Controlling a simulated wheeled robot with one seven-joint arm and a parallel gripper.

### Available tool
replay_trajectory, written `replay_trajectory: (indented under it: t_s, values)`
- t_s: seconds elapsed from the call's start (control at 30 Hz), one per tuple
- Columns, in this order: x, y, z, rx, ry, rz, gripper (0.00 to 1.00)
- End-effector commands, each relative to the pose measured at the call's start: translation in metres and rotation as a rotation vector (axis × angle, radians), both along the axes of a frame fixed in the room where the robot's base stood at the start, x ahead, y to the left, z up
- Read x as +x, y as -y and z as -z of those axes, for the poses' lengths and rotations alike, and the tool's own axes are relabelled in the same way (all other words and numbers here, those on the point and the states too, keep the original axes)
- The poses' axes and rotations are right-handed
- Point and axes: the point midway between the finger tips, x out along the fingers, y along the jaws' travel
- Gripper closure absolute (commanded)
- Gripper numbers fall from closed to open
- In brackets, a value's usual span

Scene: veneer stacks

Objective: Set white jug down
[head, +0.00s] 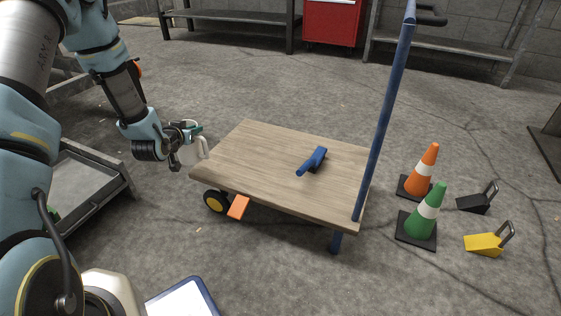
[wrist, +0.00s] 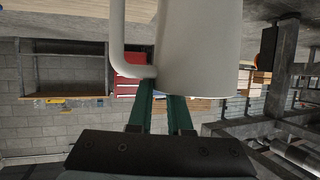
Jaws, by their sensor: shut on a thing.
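The white jug (head: 191,152) is at the left edge of the wooden cart deck (head: 262,150) in the head view, small and partly hidden by my gripper (head: 185,131). I cannot tell whether it touches the deck or hangs above or beside it. In the wrist view the jug's pale body (wrist: 203,50) fills the upper middle, with its handle on the left side. My gripper's green fingers (wrist: 162,92) meet the jug near the lower end of the handle. The fingers are closed on the jug; the exact contact is partly hidden.
A blue clamp-like object (head: 314,160) lies on the deck, with bare wood around it. A blue pole (head: 384,115) rises at the deck's right. Orange (head: 421,172) and green (head: 424,214) cones and dark (head: 474,203) and yellow (head: 484,244) wedges stand right of the cart.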

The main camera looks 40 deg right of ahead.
Motion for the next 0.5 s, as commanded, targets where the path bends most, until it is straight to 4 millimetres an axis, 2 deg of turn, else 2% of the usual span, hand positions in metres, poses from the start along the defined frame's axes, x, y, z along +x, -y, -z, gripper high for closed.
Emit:
replay_trajectory:
  t_s: [0.03,0.1,0.2,0.3,0.5]
  values:
    - [-0.003,0.019,-0.004,-0.003,0.006,0.042,1.0]
    - [-0.009,0.043,-0.009,-0.003,0.006,0.099,1.0]
    - [-0.018,0.071,-0.015,0.0,0.006,0.169,1.0]
    - [-0.027,0.095,-0.02,0.0,0.005,0.228,1.0]
    - [-0.041,0.127,-0.028,0.001,0.004,0.309,1.0]
